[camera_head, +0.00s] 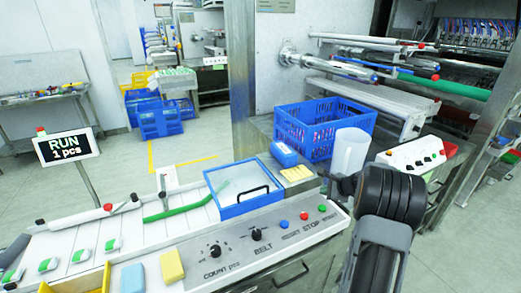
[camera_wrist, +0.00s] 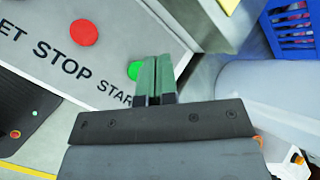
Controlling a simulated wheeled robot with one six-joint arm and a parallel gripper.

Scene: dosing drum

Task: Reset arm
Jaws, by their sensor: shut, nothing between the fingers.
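My gripper (camera_wrist: 155,68) shows in the wrist view with its two fingers together and nothing between them. Its tips are beside the green button (camera_wrist: 134,70) by the START lettering on the control panel; I cannot tell whether they touch it. The red button (camera_wrist: 83,33) sits farther left, by STOP. In the head view my arm (camera_head: 390,195) stands at the right, and I cannot make out the fingers there. The control panel (camera_head: 262,243) shows its knobs and blue, red and green buttons. The display (camera_head: 68,146) reads RUN, 1 pcs.
A blue crate (camera_head: 322,128) and a blue-framed lidded box (camera_head: 243,188) are behind the panel. A second control box (camera_head: 413,155) is at the right. Open floor lies at the left back.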

